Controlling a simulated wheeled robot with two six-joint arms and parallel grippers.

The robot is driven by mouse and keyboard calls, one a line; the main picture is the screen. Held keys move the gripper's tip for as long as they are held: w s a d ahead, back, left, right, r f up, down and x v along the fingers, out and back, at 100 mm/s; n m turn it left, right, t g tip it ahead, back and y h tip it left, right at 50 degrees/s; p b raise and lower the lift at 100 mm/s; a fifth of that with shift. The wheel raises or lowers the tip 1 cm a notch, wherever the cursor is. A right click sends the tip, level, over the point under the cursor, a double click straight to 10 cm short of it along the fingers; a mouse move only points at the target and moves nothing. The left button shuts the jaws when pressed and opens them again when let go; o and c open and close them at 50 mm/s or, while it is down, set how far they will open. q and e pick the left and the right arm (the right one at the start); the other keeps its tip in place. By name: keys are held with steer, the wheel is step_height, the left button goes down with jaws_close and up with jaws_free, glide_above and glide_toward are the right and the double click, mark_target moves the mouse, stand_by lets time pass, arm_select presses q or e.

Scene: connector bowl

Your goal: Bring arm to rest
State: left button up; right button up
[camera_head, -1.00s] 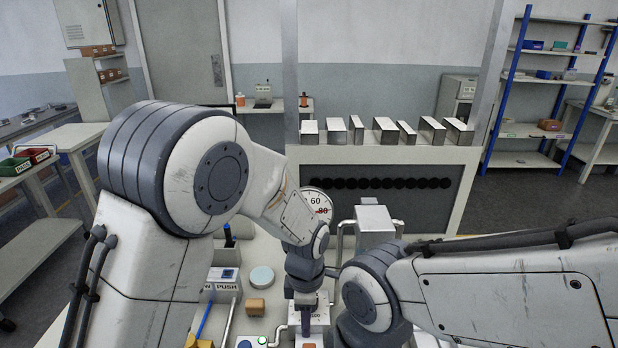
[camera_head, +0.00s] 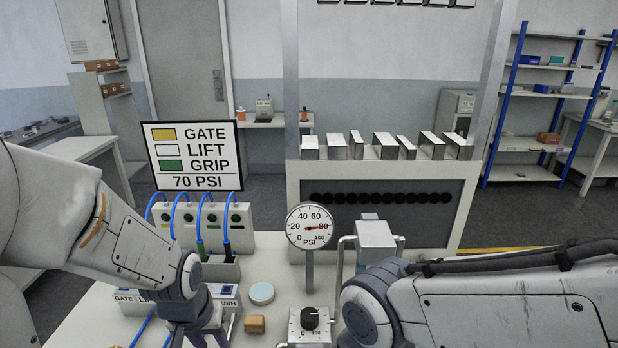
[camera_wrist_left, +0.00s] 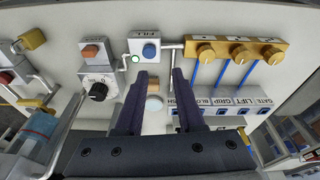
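My left arm (camera_head: 130,240) reaches in from the left in the head view, its wrist low at the bottom edge near the labelled blocks. My left gripper's fingers (camera_wrist_left: 160,78) stand apart in the left wrist view with nothing held between them. My right arm (camera_head: 500,295) comes in from the right and bends down at the bottom. Its gripper is out of sight. A black knob (camera_head: 310,318) on a light box stands between the arms and also shows in the left wrist view (camera_wrist_left: 98,90). No finger touches it.
A round gauge (camera_head: 310,226) has its needle near 80. A sign (camera_head: 195,156) reads 70 PSI, above a block with blue hoses (camera_head: 200,215). A blue button (camera_wrist_left: 150,50) is beyond the fingers.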

arm_select(q)
steer(key=s+d+r+m+g, duration=0.1)
steer(key=s+d+m, duration=0.1)
steer(key=s+d, duration=0.2)
steer(key=s+d+r+m, duration=0.2)
steer(key=s+d+m, duration=0.1)
steer(key=s+d, duration=0.1)
steer(key=s+d+r+m+g+h+b, duration=0.1)
steer(key=s+d+r+m, duration=0.1)
steer(key=s+d, duration=0.3)
steer(key=shift+s+m+g, duration=0.3)
steer(key=shift+s+m, duration=0.4)
